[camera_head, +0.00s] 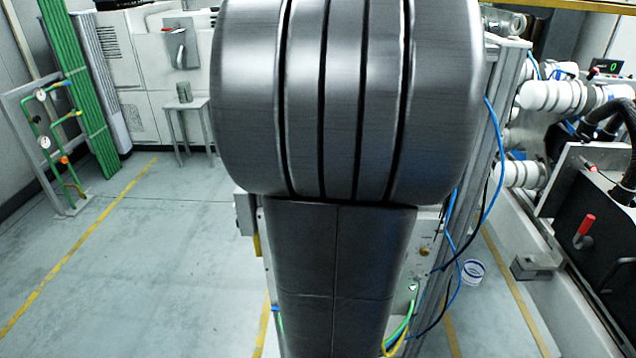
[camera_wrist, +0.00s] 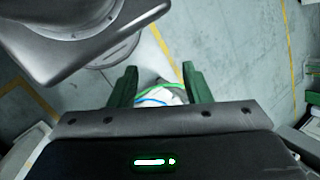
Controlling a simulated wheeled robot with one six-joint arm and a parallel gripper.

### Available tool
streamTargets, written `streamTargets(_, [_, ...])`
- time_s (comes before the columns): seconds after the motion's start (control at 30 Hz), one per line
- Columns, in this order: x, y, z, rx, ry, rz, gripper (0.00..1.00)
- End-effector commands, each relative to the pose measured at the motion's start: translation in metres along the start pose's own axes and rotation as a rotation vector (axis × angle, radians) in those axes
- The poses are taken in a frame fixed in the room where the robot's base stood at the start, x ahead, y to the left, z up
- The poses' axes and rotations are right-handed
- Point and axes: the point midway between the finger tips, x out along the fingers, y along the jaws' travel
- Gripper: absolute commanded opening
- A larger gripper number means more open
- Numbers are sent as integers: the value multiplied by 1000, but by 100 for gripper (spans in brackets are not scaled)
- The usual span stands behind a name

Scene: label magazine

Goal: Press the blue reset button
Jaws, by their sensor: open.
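I cannot make out the blue reset button in either view. In the head view my own arm's dark grey links fill the middle and hide most of the machine (camera_head: 425,265) behind them. In the wrist view my gripper (camera_wrist: 159,70) has two green fingers spread apart, with nothing held between them. Beyond and between the fingers shows a white part (camera_wrist: 160,97) with green and blue cables; I cannot tell how far off it is. My gripper does not show in the head view.
Blue and black cables (camera_head: 490,200) hang along the machine's right side. White rolls (camera_head: 550,96) and a black unit with a red handle (camera_head: 585,226) are at the right. The floor at left (camera_head: 150,270) is clear.

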Motion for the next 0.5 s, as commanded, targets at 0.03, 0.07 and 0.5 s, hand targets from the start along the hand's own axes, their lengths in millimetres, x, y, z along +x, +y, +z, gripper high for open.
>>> streamTargets(0.03, [0, 0, 0, 0, 0, 0, 44])
streamTargets(0.07, [0, 0, 0, 0, 0, 0, 44])
streamTargets(0.5, [0, 0, 0, 0, 0, 0, 0])
